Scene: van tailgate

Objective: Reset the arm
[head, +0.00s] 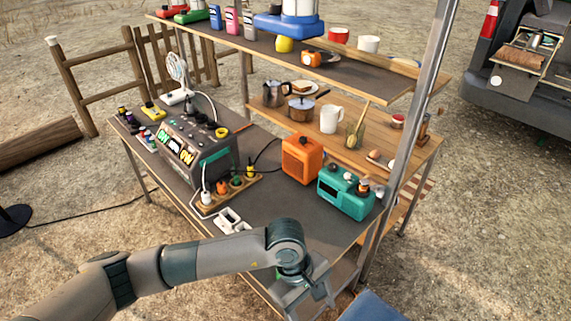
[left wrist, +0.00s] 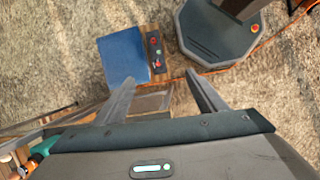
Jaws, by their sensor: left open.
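My left arm comes in from the left in the head view and reaches across the front of the workbench. My left gripper (head: 312,288) hangs past the bench's front edge, pointing down. In the left wrist view my left gripper (left wrist: 160,80) has its two fingers spread apart with nothing between them. Below it are the ground and the edge of a wooden board. My right arm and gripper are in neither view.
The workbench (head: 262,215) carries a power station (head: 190,150), an orange box-shaped device (head: 302,158) and a teal radio-like device (head: 346,192). A metal post (head: 408,140) rises at its right. A blue flat-topped object (left wrist: 123,58) lies near the gripper. Open ground is at right.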

